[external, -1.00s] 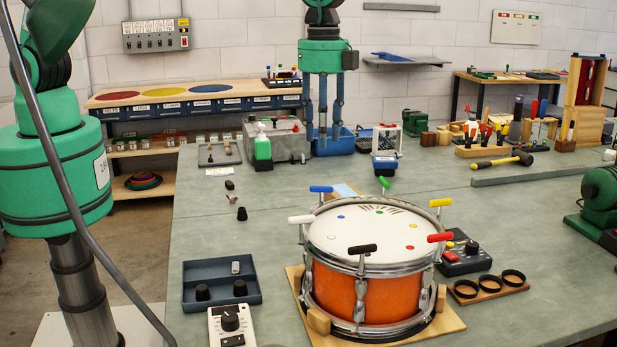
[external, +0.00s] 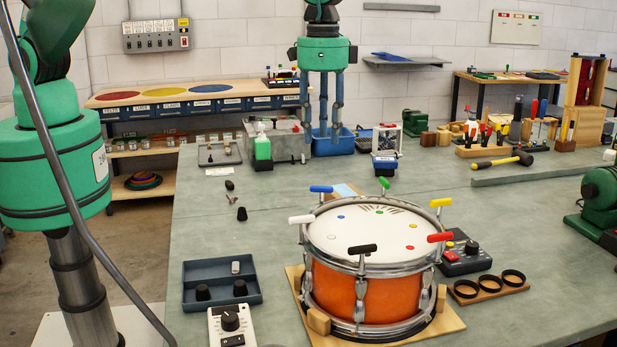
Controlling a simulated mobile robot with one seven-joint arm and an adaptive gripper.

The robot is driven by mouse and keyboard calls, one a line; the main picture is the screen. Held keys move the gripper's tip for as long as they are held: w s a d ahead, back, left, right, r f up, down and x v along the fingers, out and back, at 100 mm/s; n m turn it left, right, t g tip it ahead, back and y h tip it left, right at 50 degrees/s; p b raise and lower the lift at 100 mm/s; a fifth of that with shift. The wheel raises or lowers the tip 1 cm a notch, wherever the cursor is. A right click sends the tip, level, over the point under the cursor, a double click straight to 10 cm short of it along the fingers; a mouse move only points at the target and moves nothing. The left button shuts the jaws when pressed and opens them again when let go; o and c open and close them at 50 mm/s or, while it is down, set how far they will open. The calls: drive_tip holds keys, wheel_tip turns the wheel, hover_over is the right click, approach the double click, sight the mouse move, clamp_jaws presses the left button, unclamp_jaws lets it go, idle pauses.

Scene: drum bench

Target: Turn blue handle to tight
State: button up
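The orange drum (external: 350,297) stands on a wooden base on the bench, with a white head and a chrome rim. The blue handle (external: 321,189) sticks out at the rim's back left. Green (external: 384,183), yellow (external: 440,203), red (external: 440,237), black (external: 362,249) and white (external: 301,219) handles stand around the rim. My gripper (external: 323,146) hangs at the top centre, its blue fingers pointing down, spread apart and empty. In the picture it is above the blue handle and apart from it; its exact height and depth are hard to tell.
A blue bin (external: 345,146) is behind the fingers. A grey block with a green bottle (external: 262,146) stands left of them. A dark tray (external: 221,285) and a dial box (external: 231,322) lie left of the drum, a black control box (external: 464,257) right. The bench between gripper and drum is mostly clear.

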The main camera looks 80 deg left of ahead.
sight(321, 187)
drive_tip(key=shift+f, duration=0.1)
wheel_tip(321, 187, down, 14)
drive_tip(key=shift+r+p, duration=0.2)
drive_tip(key=shift+p, duration=0.6)
clamp_jaws()
